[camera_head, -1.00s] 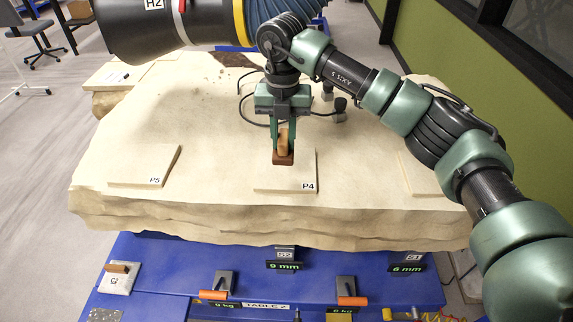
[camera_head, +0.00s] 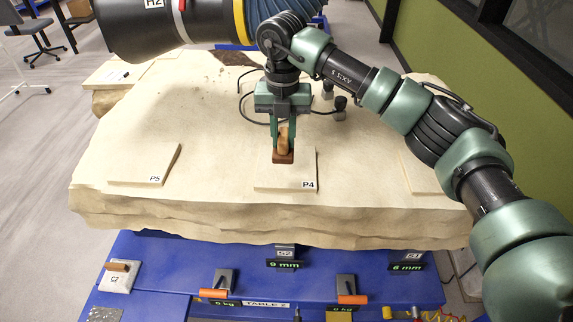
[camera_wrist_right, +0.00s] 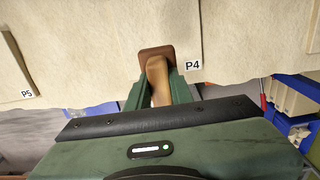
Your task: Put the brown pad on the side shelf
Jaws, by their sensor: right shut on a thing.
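The brown pad (camera_head: 283,158) is a small dark brown block with a lighter tan upright handle. My right gripper (camera_head: 283,138) is shut on this handle, its fingers pointing down. The pad is at the pale plate marked P4 (camera_head: 270,181), near its back edge in the head view; whether it touches the plate I cannot tell. In the right wrist view the pad (camera_wrist_right: 150,52) shows beyond the fingers, left of the P4 label. I cannot make out a side shelf for certain. My left gripper is not in view.
The plate marked P5 (camera_head: 143,168) lies left on the big sandy rock slab (camera_head: 215,125). A large black hose-like duct (camera_head: 140,30) hangs over the back. A blue table (camera_head: 150,255) with orange-handled clamps is in front. A green wall (camera_head: 440,60) stands at right.

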